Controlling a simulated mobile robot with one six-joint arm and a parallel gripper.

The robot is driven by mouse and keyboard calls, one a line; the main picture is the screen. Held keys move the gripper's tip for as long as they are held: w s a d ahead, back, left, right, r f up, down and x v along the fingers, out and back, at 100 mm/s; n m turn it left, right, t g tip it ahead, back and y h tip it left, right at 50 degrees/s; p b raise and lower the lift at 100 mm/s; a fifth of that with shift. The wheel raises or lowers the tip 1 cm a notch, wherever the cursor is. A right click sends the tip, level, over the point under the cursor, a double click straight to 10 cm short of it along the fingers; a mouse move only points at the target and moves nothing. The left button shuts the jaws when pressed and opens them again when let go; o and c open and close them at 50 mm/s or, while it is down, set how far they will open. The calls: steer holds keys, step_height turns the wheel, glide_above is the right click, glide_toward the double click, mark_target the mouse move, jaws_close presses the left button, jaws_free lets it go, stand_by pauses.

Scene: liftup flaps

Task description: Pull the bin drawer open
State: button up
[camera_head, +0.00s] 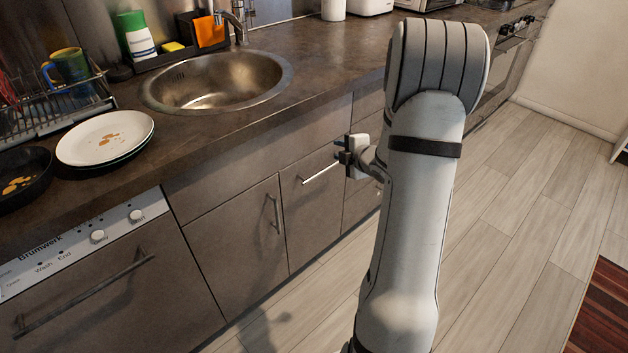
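The likely bin drawer (309,215) is the grey-brown front right of the sink cupboard, with a horizontal bar handle (318,175) near its top. Its front looks flush with the cabinets beside it. My gripper (342,160) is at the right end of this handle, with its dark fingers at or around the bar. The fingers are small and partly hidden by each other, so I cannot tell whether they are closed on the bar or only beside it. My arm covers the cabinet fronts farther right.
The sink cupboard (238,245) with a vertical handle and the dishwasher (100,290) are to the left. The countertop (330,75) overhangs above, with a sink (215,82) and stacked plates (104,138). Wooden floor (515,190) is clear in front; a striped rug (603,315) lies lower right.

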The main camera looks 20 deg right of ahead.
mark_target(326, 169)
step_height(326, 169, down, 10)
steer(key=n+t+y+b, duration=0.2)
steer(key=n+y+b, duration=0.2)
steer(key=b+x, duration=0.1)
steer(key=x, duration=0.5)
steer(key=shift+w+d+f, duration=0.1)
steer(key=shift+d, duration=0.05)
jaws_close()
